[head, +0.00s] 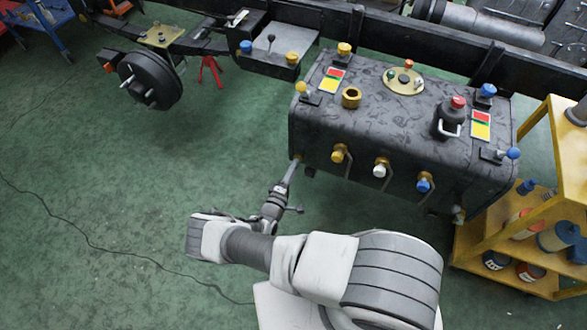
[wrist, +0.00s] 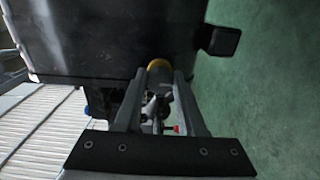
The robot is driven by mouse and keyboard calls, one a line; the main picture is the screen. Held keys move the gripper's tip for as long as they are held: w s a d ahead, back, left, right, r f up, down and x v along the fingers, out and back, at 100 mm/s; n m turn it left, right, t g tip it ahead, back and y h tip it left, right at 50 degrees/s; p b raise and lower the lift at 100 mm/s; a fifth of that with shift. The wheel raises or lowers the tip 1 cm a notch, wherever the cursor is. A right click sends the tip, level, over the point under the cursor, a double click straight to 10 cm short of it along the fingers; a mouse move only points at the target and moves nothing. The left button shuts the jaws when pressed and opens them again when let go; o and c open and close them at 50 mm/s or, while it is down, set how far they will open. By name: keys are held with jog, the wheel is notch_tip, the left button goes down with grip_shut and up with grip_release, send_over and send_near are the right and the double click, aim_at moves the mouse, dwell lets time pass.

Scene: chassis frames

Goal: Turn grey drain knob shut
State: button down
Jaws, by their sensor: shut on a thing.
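The dark, mottled tank (head: 320,138) hangs on the black chassis rail. My gripper (head: 294,167) reaches up to the tank's lower left corner. In the wrist view my gripper (wrist: 160,80) has one finger on each side of a brass fitting (wrist: 158,65) at the tank's edge. It is shut on the grey drain knob, which is mostly hidden between the fingers. Small grey parts show between the fingers, but I cannot tell the knob's turn angle. In the head view the gripper hides the knob.
Yellow (head: 339,153), white (head: 380,169) and blue (head: 423,184) knobs line the tank's front. A grey fitting (head: 459,215) sits at its lower right. A yellow shelf cart (head: 480,238) stands right. Green floor (head: 110,200) is open at left.

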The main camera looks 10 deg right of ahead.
dwell(0.3)
jog(key=c, duration=0.5)
grip_release()
jog(key=shift+s+a, duration=0.1)
jog(key=shift+a, duration=0.05)
